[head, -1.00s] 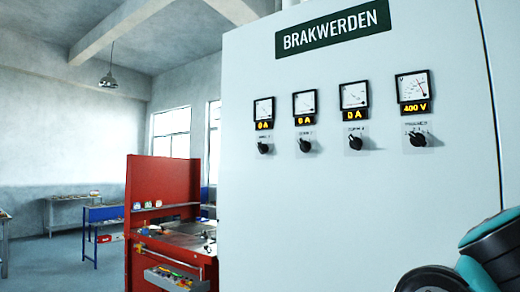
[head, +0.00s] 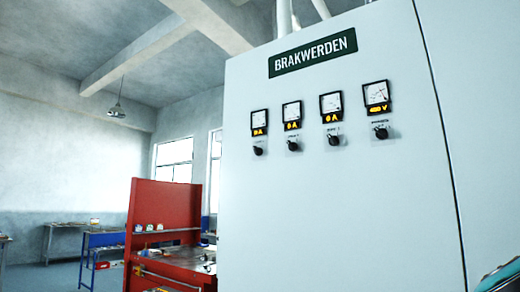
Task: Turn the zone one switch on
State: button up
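A pale cabinet (head: 330,220) fills the right half of the head view. It carries a row of black rotary switches, each under a square meter: a leftmost switch (head: 258,151), a second (head: 293,146), a third (head: 334,140) and a rightmost one (head: 381,133). The labels are too small to read, so I cannot tell by name which is zone one. The leftmost meter (head: 259,118) has a lit amber display in A, as do the two beside it; the rightmost (head: 376,94) shows V. My gripper is not in view; only a teal piece of my arm shows at the lower right.
A dark sign reading BRAKWERDEN (head: 313,52) is above the meters. A red workbench (head: 165,207) with a tall back panel stands left of the cabinet. A blue table (head: 104,240) is farther back. The cabinet front below the switches is bare.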

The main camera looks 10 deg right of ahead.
aim_at(258, 152)
jog(key=u, duration=1)
jog(key=i, duration=0.75)
jog(key=z, duration=0.1)
